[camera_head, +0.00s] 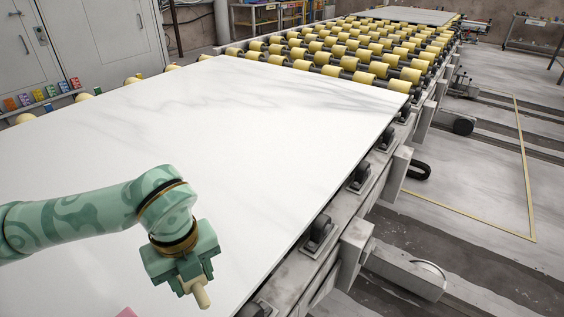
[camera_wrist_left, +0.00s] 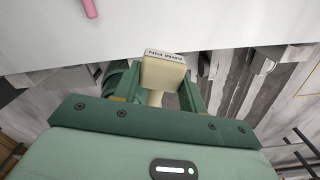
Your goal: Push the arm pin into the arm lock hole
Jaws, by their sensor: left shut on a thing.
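My left gripper (camera_head: 191,281) is shut on a beige pin (camera_head: 203,298), held near the right edge of the white slab. The pin's narrow end points down and toward the front in the head view. In the left wrist view the gripper (camera_wrist_left: 161,92) has a finger on each side of the pin (camera_wrist_left: 164,72). The pin's broad square head bears dark print, upside down and too small to read surely. I cannot tell how high the pin is above the slab. The arm lock hole does not show in either view. My right gripper is not in view.
The white stone slab (camera_head: 240,120) lies on a conveyor with yellow rollers (camera_head: 350,62). A pink object (camera_wrist_left: 90,9) lies on the slab. Grey brackets and black wheels (camera_head: 320,230) line the slab's right side. Open floor (camera_head: 480,190) lies further right.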

